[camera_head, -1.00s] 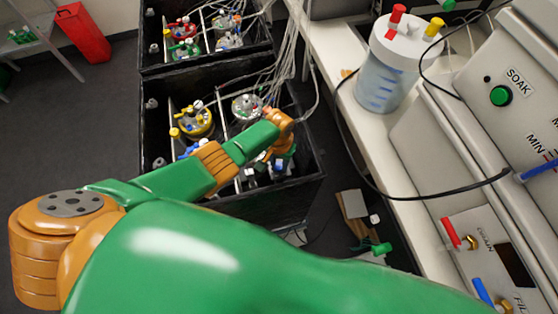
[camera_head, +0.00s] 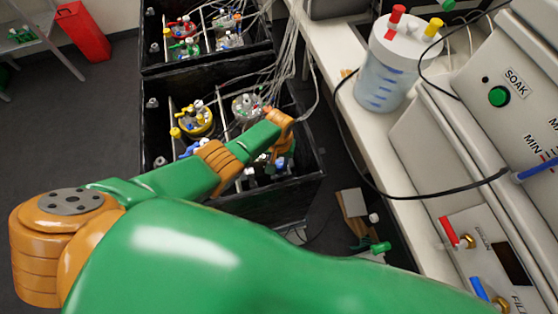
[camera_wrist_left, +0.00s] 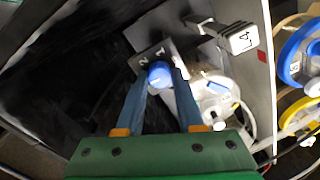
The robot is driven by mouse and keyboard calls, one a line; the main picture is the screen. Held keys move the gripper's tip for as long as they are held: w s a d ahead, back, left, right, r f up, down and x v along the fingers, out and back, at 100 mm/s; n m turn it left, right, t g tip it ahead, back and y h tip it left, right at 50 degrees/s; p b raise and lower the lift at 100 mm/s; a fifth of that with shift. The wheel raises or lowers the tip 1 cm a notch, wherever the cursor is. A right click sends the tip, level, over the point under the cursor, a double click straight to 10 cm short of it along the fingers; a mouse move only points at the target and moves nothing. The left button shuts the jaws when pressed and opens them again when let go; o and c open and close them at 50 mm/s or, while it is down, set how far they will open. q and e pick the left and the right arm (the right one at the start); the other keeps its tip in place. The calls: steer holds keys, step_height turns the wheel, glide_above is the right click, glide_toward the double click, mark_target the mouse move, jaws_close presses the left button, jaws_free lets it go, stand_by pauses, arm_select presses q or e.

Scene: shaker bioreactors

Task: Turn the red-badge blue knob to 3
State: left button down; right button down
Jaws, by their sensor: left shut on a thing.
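In the left wrist view a round blue knob (camera_wrist_left: 160,76) sits on a dark dial plate (camera_wrist_left: 152,50) with white numerals, partly covered by the fingers. My left gripper (camera_wrist_left: 161,80) has its two fingers on either side of the knob and is shut on it. My right gripper is in neither view.
A white lever labelled L4 (camera_wrist_left: 240,40) and a round white vessel top (camera_wrist_left: 214,97) are close beside the knob. Yellow (camera_head: 197,121) and grey-topped vessels stand in the near box. A bench with a clear canister (camera_head: 388,75) lies to the right.

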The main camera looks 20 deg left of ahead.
mark_target(279, 164)
arm_select(q)
steer(key=c, duration=0.5)
jaws_free()
step_height(279, 164, up, 6)
steer(key=p, duration=0.4)
steer(key=shift+r+p, duration=0.2)
steer(key=shift+p, duration=0.1)
steer(key=shift+r, duration=0.45)
steer(key=shift+f, duration=0.1)
